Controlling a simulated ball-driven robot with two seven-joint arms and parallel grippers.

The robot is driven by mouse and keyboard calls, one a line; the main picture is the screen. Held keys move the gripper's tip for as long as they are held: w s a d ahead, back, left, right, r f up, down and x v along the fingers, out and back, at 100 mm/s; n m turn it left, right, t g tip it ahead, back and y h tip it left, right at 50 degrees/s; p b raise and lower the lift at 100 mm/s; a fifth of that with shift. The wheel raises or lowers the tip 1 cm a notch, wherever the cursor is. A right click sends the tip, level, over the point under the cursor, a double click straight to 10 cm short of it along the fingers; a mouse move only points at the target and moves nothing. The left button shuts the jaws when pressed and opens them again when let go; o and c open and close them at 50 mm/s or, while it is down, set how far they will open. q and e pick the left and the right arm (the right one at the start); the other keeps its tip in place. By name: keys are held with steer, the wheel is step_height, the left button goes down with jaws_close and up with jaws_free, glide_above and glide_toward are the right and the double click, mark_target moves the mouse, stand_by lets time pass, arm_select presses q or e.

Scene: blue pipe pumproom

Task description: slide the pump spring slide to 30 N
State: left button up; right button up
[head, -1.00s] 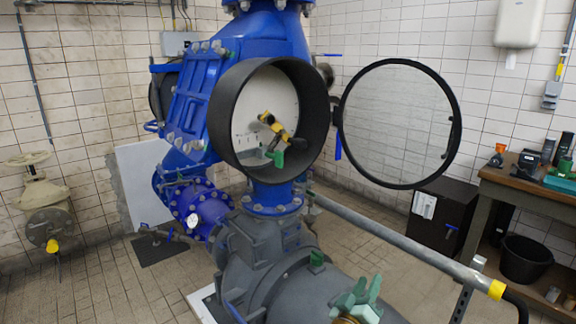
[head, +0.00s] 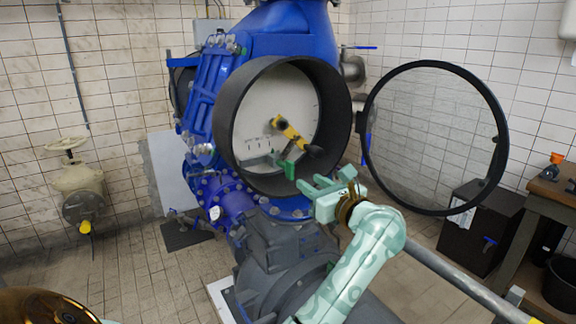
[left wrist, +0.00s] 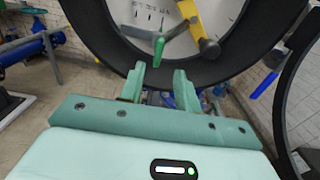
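The pump spring slide shows as a green handle (head: 289,169) at the lower front of the round black housing. It sits by a grey rail under a pale dial plate with small scale marks (head: 258,142); their numbers are too small to read. The handle (left wrist: 159,47) also shows in the left wrist view, ahead of and between my fingertips. My left gripper (head: 318,184) is open and empty, just below and right of the handle in the head view, apart from it. In the left wrist view its fingers (left wrist: 160,75) are spread. My right gripper is out of view.
The black housing rim (head: 229,125) surrounds the dial. A yellow lever (head: 288,129) with a black end lies across the dial, close to the handle. The round glass door (head: 432,135) stands open at right. A grey rail (head: 465,278) runs at lower right.

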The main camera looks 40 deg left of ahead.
mark_target(287, 166)
arm_select(q)
steer(key=x, duration=1.1)
steer(key=shift+a, duration=0.2)
jaws_close()
